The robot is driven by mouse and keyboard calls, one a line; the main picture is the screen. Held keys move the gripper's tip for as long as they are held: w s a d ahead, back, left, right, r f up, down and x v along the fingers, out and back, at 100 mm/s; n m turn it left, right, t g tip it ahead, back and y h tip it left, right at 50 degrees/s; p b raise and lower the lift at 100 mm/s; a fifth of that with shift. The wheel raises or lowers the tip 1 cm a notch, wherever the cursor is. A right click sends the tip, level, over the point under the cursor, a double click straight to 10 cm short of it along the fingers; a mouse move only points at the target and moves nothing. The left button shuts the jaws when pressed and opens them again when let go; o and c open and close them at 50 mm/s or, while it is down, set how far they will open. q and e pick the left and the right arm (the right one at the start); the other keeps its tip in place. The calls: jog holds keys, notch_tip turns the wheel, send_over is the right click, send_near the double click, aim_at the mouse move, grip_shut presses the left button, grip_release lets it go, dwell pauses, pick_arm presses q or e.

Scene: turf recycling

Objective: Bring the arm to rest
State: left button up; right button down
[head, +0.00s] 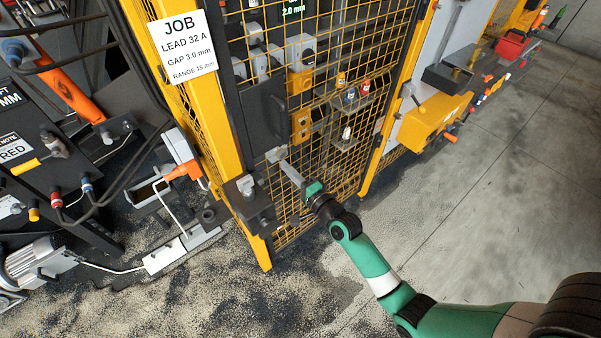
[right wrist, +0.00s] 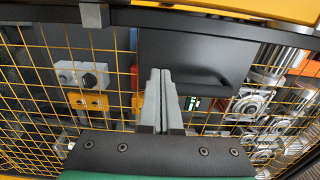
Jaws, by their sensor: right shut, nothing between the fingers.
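My right arm (head: 372,262), green with black joints, reaches up from the lower right in the head view. Its gripper (head: 277,157) is in front of the yellow mesh cage door, close to a dark panel (head: 264,108) on it. In the right wrist view the two grey fingers (right wrist: 161,75) are together with nothing between them, and the dark panel (right wrist: 195,60) is right behind them. I cannot tell whether the fingertips touch the panel. My left gripper is not in view.
A yellow post (head: 193,90) with a job sign (head: 183,48) stands left of the door. A black box (head: 250,203) juts out low beside the gripper. Benches with cables and tools crowd the left. A yellow box (head: 432,118) is at the right. The concrete floor (head: 500,200) at right is clear.

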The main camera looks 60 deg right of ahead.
jog(key=v, duration=0.4)
jog(key=shift+s+r, duration=0.1)
jog(key=shift+r, duration=0.05)
